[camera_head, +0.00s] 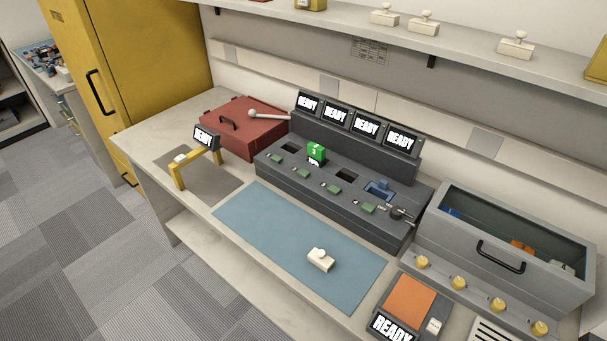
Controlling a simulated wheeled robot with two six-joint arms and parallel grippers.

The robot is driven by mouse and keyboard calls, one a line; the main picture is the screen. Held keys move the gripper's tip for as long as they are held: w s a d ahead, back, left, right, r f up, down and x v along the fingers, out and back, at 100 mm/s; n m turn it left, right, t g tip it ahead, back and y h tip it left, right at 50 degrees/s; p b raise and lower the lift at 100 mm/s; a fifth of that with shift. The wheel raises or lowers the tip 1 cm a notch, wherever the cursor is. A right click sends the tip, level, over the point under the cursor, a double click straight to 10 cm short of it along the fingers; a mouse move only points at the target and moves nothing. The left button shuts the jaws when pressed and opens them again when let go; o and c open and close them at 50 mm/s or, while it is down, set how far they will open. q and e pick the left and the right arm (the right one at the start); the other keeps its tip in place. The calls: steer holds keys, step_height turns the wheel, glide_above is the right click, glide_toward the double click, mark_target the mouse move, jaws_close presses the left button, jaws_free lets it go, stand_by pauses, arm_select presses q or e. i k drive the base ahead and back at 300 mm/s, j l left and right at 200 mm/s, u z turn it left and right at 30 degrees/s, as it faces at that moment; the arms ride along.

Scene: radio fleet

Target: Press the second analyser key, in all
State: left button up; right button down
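A dark grey console (262,168), which looks like the analyser, stands on the bench with a row of bays and several screens reading READY. A row of green keys runs along its front. The second key from the left (304,173) is uncovered, and nothing touches it. A green block (316,151) marked 3 stands in the second bay. The first key (277,158), third key (334,188) and fourth key (368,208) are also clear. A blue part (380,188) shows in the right bay. Neither of my grippers is in view.
A white knobbed block (320,260) lies on the blue mat (257,221). A red box (226,148) and a yellow stand (178,178) are left of the console. A grey bin (465,251) is right. An orange-topped device (409,299) is in front; a shelf (462,47) hangs above.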

mark_target(305, 173)
steer(key=i+j+z, duration=0.4)
steer(key=j, duration=1.15)
steer(key=j+z, duration=0.45)
steer(key=j, duration=1.05)
